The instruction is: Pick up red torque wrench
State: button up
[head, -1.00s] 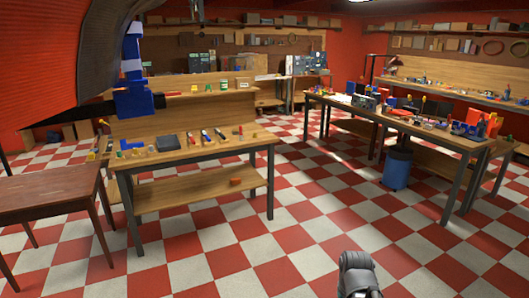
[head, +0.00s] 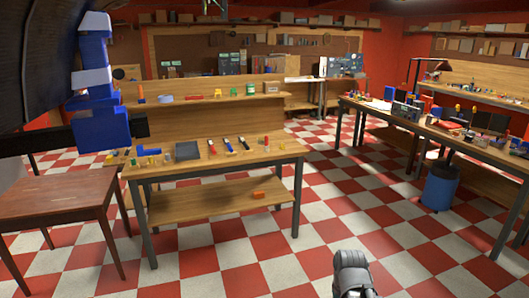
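Several slim hand tools lie on the top of the wooden workbench (head: 195,163) left of the middle. One with red on it (head: 228,145) may be the red torque wrench. Another reddish tool (head: 243,143) lies just to its right, and at this size I cannot tell which is the wrench. Blue and white links of my arm fill the upper left, well apart from these tools.
A dark grey tray (head: 187,151) and a blue part (head: 147,151) lie left of the tools. A brown table (head: 60,193) stands front left. A cluttered bench (head: 430,130) and a blue bin (head: 440,187) stand right. Checkered floor is open before the workbench.

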aim_at(212, 148)
jog(key=u, duration=0.3)
jog(key=i, duration=1.5)
jog(key=u, duration=0.45)
jog(key=i, duration=0.75)
jog(key=u, duration=0.35)
jog(key=i, duration=1.3)
jog(key=u, duration=0.2)
